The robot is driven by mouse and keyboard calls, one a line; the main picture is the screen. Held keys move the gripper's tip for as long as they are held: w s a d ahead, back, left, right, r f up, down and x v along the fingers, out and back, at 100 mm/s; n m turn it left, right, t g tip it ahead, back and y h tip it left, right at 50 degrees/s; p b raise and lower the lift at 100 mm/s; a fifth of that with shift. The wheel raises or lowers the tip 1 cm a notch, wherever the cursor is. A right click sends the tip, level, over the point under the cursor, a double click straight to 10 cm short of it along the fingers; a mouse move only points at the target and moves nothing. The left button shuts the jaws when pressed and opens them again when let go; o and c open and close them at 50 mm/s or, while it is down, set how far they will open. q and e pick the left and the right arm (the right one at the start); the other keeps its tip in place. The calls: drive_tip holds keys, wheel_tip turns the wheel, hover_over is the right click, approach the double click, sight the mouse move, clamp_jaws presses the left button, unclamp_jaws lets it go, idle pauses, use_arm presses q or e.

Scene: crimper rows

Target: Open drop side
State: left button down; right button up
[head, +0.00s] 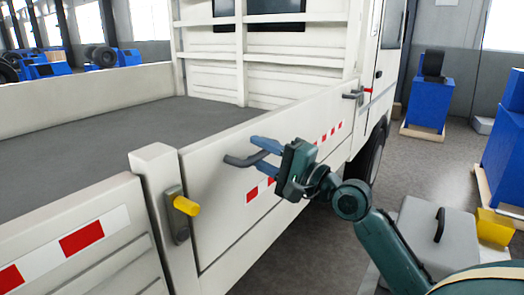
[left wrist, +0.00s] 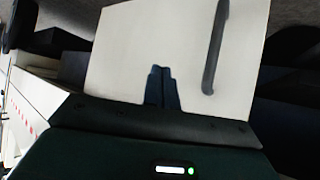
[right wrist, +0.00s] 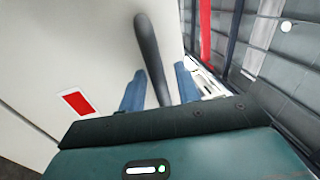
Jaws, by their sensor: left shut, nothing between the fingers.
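The drop side (head: 225,185) is the long white panel along the truck bed. It stands upright, its top edge level with the rear post. A dark bar handle (head: 245,159) sits on its outer face and also shows in the right wrist view (right wrist: 150,55). My right gripper (head: 257,155) is open, with its blue fingers on either side of this handle; I cannot tell if they touch it. A yellow-gripped latch (head: 186,206) is on the rear post, and another latch (head: 353,95) is at the front end. My left gripper (left wrist: 162,72) is shut and empty, outside the head view.
The grey truck bed (head: 120,130) is empty. A pale box (head: 418,222) with a dark handle stands at the right, beside a yellow block (head: 495,228). Blue machines (head: 428,103) stand farther off on pallets. Grey floor lies open alongside the truck.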

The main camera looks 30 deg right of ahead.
clamp_jaws()
idle(0.6)
